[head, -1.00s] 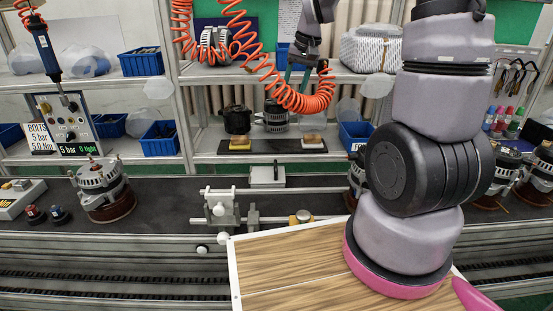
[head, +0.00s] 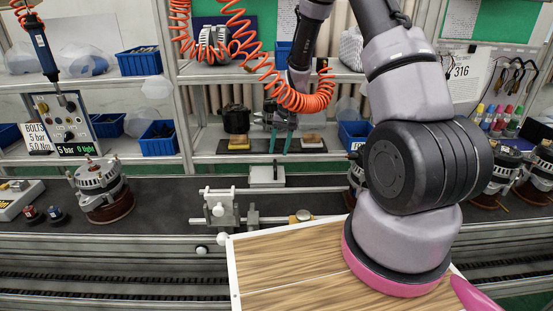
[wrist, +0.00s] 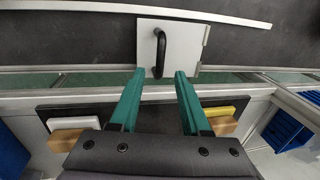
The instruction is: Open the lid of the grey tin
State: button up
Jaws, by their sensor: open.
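The grey tin (head: 266,185) sits on the dark belt near its back edge, just below the shelf unit. Its flat lid lies shut on top, with a black bar handle (wrist: 161,52) seen from above in the wrist view. The tin also shows in the wrist view (wrist: 181,38), with a hinge-like strip along its right side. My gripper (head: 279,150) is open and empty, with its green fingers pointing down. In the wrist view the fingertips (wrist: 159,73) lie at either side of the near end of the handle, apparently above it and not touching.
A grey clamp fixture (head: 222,210) with rails stands in front of the tin. Alternators (head: 103,190) stand along the belt. An orange coiled hose (head: 300,100) hangs near my arm. The shelf behind holds a dark board with sponge-like blocks (head: 239,142). A wooden board (head: 290,265) is in front.

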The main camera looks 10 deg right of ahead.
aim_at(275, 162)
jog(key=shift+w+a+f, duration=0.1)
jog(key=shift+a+f, duration=0.15)
jog(key=shift+f, duration=0.9)
jog(key=shift+a+f, duration=0.2)
jog(key=shift+f, duration=0.9)
jog(key=shift+c, duration=0.4)
grip_shut()
